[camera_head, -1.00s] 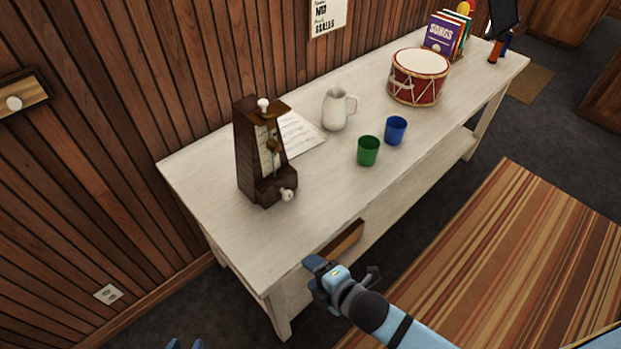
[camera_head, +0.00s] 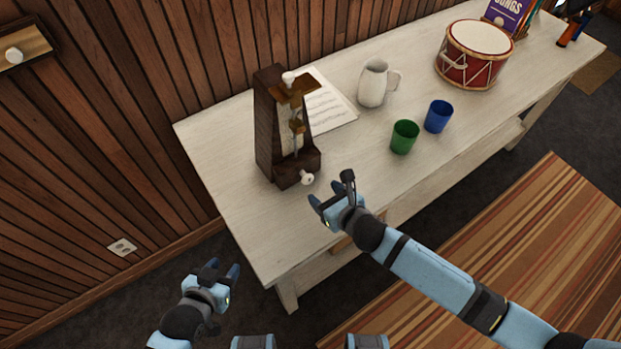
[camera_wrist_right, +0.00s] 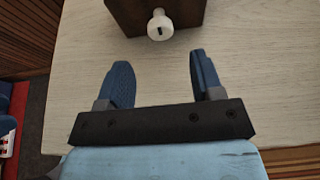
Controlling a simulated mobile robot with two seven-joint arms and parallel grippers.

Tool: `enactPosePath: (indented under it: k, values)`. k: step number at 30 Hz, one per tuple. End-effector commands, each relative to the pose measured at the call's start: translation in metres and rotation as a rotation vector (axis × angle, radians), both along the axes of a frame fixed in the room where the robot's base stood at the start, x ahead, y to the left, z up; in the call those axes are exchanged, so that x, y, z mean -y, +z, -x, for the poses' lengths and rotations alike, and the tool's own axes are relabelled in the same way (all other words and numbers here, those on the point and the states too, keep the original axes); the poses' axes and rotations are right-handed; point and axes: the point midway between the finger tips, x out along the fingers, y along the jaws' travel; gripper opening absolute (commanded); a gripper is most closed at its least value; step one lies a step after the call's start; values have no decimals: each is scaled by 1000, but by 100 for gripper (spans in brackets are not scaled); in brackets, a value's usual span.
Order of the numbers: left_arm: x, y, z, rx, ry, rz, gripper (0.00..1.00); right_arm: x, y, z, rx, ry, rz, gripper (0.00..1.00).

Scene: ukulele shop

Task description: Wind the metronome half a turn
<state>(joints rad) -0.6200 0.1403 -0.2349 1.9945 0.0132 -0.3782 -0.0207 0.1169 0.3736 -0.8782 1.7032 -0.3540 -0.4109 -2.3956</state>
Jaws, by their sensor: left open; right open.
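The dark wooden metronome (camera_head: 268,135) stands upright at the near left end of the white table. A white winding knob (camera_head: 307,178) sticks out low on its front; another white knob (camera_head: 289,77) sits at its top. In the right wrist view the winding knob (camera_wrist_right: 160,25) is straight ahead of the fingers, with a gap between. My right gripper (camera_head: 329,198) is open and empty, just in front of and to the right of the winding knob; its two blue fingers also show in the right wrist view (camera_wrist_right: 162,80). My left gripper (camera_head: 222,271) is open and empty, off the table's left end.
The white table (camera_head: 245,215) also holds a sheet of music (camera_head: 328,105), a white pitcher (camera_head: 372,84), a green cup (camera_head: 404,137), a blue cup (camera_head: 438,117) and a red drum (camera_head: 473,56). The tabletop in front of the metronome is clear.

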Motion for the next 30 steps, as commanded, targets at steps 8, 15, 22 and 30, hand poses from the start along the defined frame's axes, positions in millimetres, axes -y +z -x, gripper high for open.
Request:
enactPosePath:
  k: [8,15,22,30]
  values:
    - [-1,2,-3,6,1,-1,43,-29,-21,-42,-2,-2,-3,60]
    - [-1,1,-3,6,1,-1,43,-39,-29,-59,-1,0,-1,60]
    - [0,1,-3,6,1,-1,43,-40,-30,-60,-1,-1,-2,60]
    - [0,1,-3,5,0,0,43,-40,-30,-60,-1,-1,-2,17]
